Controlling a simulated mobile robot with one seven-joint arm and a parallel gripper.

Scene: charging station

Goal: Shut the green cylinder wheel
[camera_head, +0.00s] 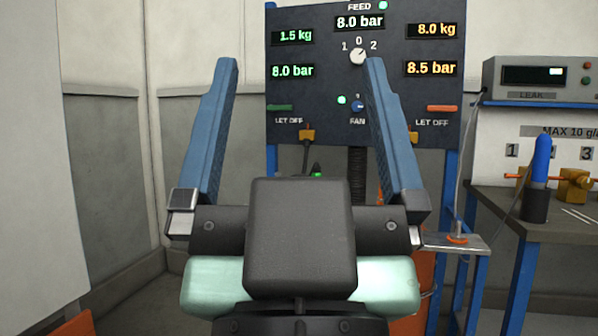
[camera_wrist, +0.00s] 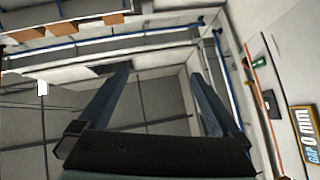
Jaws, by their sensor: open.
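My gripper (camera_head: 300,66) stands in the middle of the head view, its two blue fingers spread wide and pointing up and away. Nothing is between them. It also shows open and empty in the wrist view (camera_wrist: 160,74). I cannot make out a green cylinder or its wheel in either view. A small bright green spot (camera_head: 316,173) shows just above my gripper's dark body, but I cannot tell what it belongs to. My gripper and arm hide the area below and behind it.
A dark control panel (camera_head: 320,120) with displays, a dial and levers stands ahead on blue posts. An orange-red body (camera_head: 408,300) is partly hidden at lower right. A workbench (camera_head: 540,205) with a blue-topped tool (camera_head: 541,160) is at right. A pale panel (camera_head: 35,160) stands left.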

